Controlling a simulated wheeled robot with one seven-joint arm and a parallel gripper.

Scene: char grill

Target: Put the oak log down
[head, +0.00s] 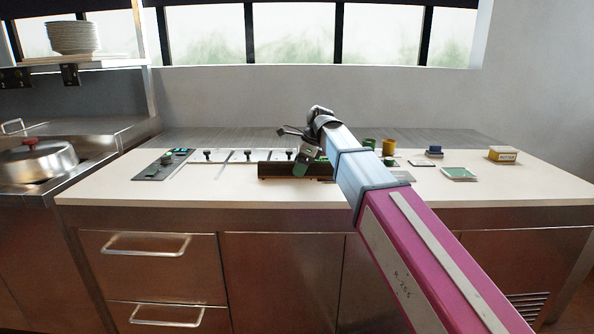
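A dark brown bar, which looks like the oak log (277,170), lies level along the front half of the pale counter (220,193). My gripper (304,163) is over its middle, pointing down, and hides part of it. A finger with a green part shows in front of the log. The far finger is hidden, so I cannot tell whether the gripper is shut on the log or open around it. I cannot tell whether the log touches the counter or is just above it.
A dark board (163,165) and pale panels with black knobs (228,156) lie left of the log. Bare counter runs along the front edge. A lidded pan (38,160) is far left.

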